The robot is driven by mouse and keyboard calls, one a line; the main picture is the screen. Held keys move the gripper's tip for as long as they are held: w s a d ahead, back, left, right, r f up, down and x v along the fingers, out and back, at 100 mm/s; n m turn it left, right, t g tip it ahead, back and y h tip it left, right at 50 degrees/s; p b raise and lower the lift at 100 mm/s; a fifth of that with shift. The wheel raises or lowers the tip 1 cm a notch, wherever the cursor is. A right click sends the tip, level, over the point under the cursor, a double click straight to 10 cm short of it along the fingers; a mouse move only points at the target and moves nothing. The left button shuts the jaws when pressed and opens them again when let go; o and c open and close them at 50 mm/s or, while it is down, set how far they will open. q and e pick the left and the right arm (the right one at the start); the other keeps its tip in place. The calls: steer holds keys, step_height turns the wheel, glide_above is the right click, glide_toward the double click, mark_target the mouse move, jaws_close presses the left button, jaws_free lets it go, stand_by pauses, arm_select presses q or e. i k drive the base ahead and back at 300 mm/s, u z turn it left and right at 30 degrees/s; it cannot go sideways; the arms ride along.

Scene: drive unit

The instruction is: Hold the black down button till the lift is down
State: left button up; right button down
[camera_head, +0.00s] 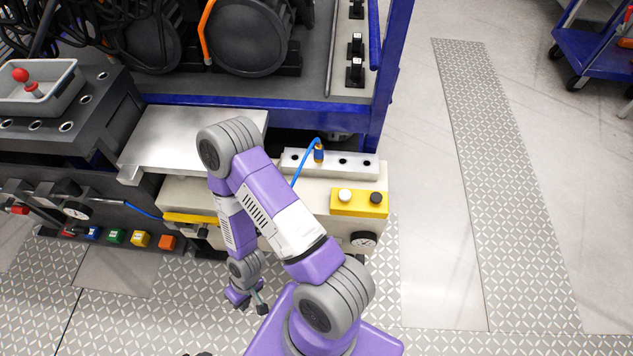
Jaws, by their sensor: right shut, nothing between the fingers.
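The black down button (376,198) sits at the right end of a yellow control box (360,208), on the front of a cream unit. A white button (345,195) is on the same box, to its left. My right gripper (259,304) is shut and empty. It hangs low in front of the cream unit, to the left of and below the yellow box, well apart from the black button. A flat silver plate (185,138) lies behind my right arm, which hides part of it; I cannot tell whether it belongs to the lift. My left gripper is not seen.
A blue cable (306,163) plugs into a metal block above the yellow box. A round gauge (363,240) is below the box. Coloured blocks (116,235) and a grey tray (40,92) are at the left. The floor at the right is clear up to a blue cart (600,50).

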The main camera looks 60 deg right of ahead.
mark_target(376, 198)
steer(key=u, duration=1.6)
steer(key=k, duration=2.25)
steer(key=z, duration=1.45)
